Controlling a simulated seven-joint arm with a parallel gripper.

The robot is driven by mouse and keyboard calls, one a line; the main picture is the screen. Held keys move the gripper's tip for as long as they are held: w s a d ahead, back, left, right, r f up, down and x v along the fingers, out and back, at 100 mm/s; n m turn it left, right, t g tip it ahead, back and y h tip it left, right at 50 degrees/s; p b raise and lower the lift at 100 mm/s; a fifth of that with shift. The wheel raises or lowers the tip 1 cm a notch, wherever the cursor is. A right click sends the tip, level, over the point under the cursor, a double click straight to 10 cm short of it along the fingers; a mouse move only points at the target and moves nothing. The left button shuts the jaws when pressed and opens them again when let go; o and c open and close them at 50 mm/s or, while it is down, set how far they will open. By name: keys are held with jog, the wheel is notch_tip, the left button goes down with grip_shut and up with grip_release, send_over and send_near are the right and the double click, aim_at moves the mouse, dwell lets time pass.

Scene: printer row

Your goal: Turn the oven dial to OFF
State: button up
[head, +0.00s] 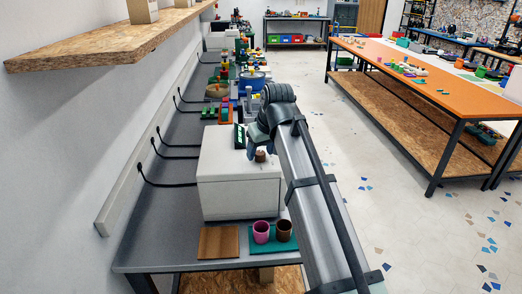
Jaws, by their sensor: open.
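A white box-shaped appliance (238,198), which looks like the oven, stands on the grey bench. A small brown knob-like piece (260,156) shows at the right of its top; it may be the dial, but no marking or pointer can be read. A dark panel with green marks (240,136) stands at the box's far right edge. My gripper (254,146) is open, just above and behind the brown piece. My arm crosses the box's right side and hides part of it. I cannot tell whether the fingers touch the brown piece.
A pink cup (261,232) and a brown cup (284,230) stand on a teal mat (287,247) in front of the box, beside a brown board (218,242). Coloured parts crowd the bench behind. A wooden shelf (100,48) juts from the left wall. The right-hand floor is open.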

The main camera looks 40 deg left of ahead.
jog(key=shift+f, duration=0.15)
jog(key=c, duration=1)
jog(key=shift+w+n+g, duration=0.15)
jog(key=shift+n+g, duration=0.75)
jog(key=shift+n, duration=1.4)
jog(key=o, duration=1)
jog(key=v, duration=1.3)
jog(key=shift+d+r, duration=0.3)
jog(key=shift+r, duration=0.05)
